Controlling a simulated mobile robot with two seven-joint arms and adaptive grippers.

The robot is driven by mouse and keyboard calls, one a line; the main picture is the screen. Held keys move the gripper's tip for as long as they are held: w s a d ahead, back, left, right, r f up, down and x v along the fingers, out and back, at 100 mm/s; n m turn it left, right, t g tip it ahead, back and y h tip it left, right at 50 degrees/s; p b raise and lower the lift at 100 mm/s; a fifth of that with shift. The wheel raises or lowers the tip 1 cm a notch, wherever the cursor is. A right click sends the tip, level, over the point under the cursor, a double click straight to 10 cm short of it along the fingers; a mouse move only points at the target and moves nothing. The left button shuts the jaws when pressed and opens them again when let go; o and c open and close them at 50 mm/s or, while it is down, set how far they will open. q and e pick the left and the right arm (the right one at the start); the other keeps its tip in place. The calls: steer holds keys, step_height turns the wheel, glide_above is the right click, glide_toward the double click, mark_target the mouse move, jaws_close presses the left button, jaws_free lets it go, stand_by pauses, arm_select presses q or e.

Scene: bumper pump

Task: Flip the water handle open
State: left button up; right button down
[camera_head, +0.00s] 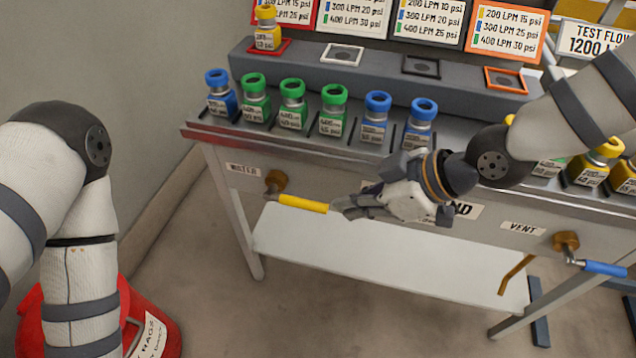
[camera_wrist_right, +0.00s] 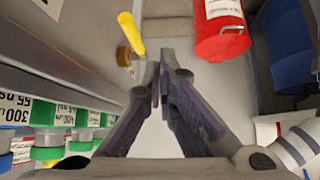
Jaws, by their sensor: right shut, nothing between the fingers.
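The water handle is a yellow lever (camera_head: 303,203) on a brass valve (camera_head: 276,181) beside the WATER label (camera_head: 243,170) on the bench front. It points right from the valve, tilted slightly down. My right gripper (camera_head: 343,207) is shut and empty, its fingertips just right of the lever's free end. I cannot tell whether they touch it. In the right wrist view the yellow lever (camera_wrist_right: 131,36) and brass valve (camera_wrist_right: 124,55) lie beyond and left of the closed fingertips (camera_wrist_right: 160,75). My left arm shows at the left of the head view; its gripper is out of view.
Blue, green and yellow bottles (camera_head: 292,105) stand along the bench top (camera_head: 195,128). A VENT valve with a blue handle (camera_head: 600,267) is at the right. A white lower shelf (camera_head: 380,260) lies beneath. A red bin (camera_head: 150,325) stands on the floor at the left.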

arm_select(q)
steer(key=shift+s+d+f, duration=0.1)
steer(key=shift+d+f, duration=0.05)
arm_select(e)
steer(key=w+r+n, duration=0.1)
steer(key=r, duration=0.1)
steer(key=w+r+n, duration=0.1)
steer(key=w+r, duration=0.1)
steer(key=shift+w+t, duration=0.25)
steer(key=shift+t, duration=0.15)
steer(key=b, duration=0.1)
glide_above(314, 207)
step_height(314, 207, down, 7)
step_height(314, 207, down, 3)
steer(key=shift+f+b, duration=0.1)
steer(key=shift+b, duration=0.3)
arm_select(q)
steer(key=shift+s+f+g, duration=0.5)
steer(key=shift+s+f, duration=0.5)
steer(key=shift+f, duration=0.05)
arm_select(e)
steer(key=shift+w+f, duration=0.15)
steer(key=shift+f, duration=0.15)
